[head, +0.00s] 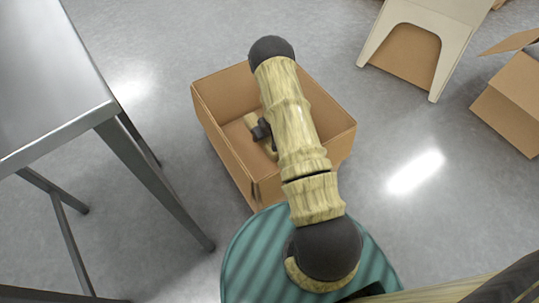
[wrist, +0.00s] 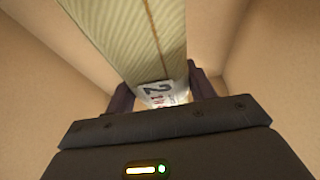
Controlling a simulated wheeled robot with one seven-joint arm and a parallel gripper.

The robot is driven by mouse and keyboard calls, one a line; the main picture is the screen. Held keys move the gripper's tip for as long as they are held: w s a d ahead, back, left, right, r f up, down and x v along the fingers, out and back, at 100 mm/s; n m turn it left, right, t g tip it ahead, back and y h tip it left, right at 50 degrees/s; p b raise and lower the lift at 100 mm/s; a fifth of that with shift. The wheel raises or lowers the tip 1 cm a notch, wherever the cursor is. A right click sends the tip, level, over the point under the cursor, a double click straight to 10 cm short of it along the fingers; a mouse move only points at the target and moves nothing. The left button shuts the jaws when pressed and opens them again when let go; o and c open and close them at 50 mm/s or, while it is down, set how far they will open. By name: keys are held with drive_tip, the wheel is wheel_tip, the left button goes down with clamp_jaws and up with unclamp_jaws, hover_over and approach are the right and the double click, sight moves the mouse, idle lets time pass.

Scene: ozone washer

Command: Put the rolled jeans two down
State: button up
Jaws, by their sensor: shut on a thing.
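The rolled jeans (wrist: 130,38) show in the wrist view as a long pale yellow-green striped roll with a brown seam and a white label marked 2. My gripper (wrist: 164,92) is shut on their near end, with a dark finger on each side. Cardboard walls surround them in the wrist view, so they are inside or just over the open cardboard box (head: 226,150). In the head view my arm crosses above this box and hides much of its inside. I cannot tell whether the jeans touch the box floor.
A metal table (head: 50,75) stands at the left, close to the box. A pale stool (head: 445,30) is at the upper right, and another open cardboard box (head: 515,100) is at the right edge. The grey floor between the boxes is clear.

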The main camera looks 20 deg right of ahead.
drive_tip(key=shift+r, duration=0.1)
drive_tip(key=b, duration=0.4)
hover_over(262, 151)
drive_tip(key=s, duration=0.1)
drive_tip(key=f, duration=0.6)
drive_tip(key=shift+s+d+f, duration=0.15)
drive_tip(key=shift+s, duration=0.05)
wheel_tip(262, 151, down, 4)
drive_tip(key=shift+r+b, duration=0.1)
drive_tip(key=shift+b, duration=1.15)
drive_tip(key=o, duration=1.2)
